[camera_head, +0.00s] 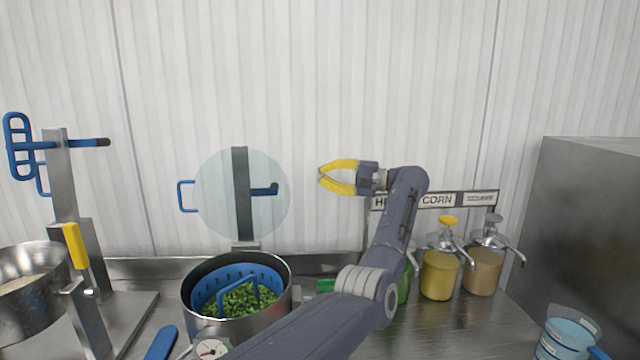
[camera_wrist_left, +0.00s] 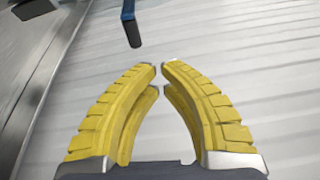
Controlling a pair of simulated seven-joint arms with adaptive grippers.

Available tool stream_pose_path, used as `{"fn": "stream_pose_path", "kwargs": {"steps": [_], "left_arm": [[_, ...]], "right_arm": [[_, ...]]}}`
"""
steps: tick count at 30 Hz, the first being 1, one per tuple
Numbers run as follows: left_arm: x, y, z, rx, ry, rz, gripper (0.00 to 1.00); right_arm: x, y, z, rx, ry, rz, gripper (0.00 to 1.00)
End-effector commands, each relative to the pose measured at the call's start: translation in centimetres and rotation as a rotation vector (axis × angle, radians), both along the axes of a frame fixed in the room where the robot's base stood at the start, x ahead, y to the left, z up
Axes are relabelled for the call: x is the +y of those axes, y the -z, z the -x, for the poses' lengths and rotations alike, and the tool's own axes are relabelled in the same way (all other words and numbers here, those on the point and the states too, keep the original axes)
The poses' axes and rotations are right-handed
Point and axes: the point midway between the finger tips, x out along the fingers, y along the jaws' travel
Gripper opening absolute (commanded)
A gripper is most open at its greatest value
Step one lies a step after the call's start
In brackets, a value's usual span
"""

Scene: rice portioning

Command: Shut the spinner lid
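The spinner lid (camera_head: 217,185) is a clear round disc standing upright behind the spinner pot (camera_head: 187,297). It has a dark vertical bar, a blue side handle (camera_head: 181,197) and a blue crank (camera_head: 264,190). The pot below is uncovered, with a blue basket and green pieces inside. My left gripper (camera_head: 322,176) is to the right of the raised lid, apart from it, pointing left. Its yellow fingers are empty, with a narrow gap between the tips in the wrist view (camera_wrist_left: 160,68). My right gripper is not in view.
A metal pot (camera_head: 35,325) and a stand with blue levers (camera_head: 60,185) are at left. Yellow (camera_head: 439,278) and tan (camera_head: 482,272) pump jars stand behind my forearm at right. A blue-and-clear cup (camera_head: 567,338) is at front right. A blue dark-tipped bar (camera_wrist_left: 130,24) shows beyond the fingers.

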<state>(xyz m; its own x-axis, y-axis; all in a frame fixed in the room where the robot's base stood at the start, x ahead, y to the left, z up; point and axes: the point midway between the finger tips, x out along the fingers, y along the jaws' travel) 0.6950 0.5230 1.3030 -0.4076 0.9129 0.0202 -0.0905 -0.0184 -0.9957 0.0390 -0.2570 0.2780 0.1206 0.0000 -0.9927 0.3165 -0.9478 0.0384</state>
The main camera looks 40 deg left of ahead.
Motion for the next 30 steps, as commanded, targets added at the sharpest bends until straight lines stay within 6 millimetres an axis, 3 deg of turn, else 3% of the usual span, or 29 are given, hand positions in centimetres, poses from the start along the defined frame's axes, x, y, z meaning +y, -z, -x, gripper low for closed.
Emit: {"fn": "stream_pose_path", "kwargs": {"steps": [3, 8, 24, 30], "left_arm": [[-0.1, 1.6, 0.0, -0.022, -0.009, 0.034, 0.0], [0.9, 2.2, 0.5, -0.029, -0.013, 0.044, 0.0], [9.0, 2.3, 4.4, -0.028, -0.011, 0.041, 0.0], [7.4, 2.1, 5.6, -0.029, -0.008, 0.041, 0.0]], "right_arm": [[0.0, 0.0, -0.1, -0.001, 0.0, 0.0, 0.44], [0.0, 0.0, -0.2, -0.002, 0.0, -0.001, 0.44], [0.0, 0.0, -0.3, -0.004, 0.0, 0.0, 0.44], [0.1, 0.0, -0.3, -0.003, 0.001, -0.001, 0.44]]}}
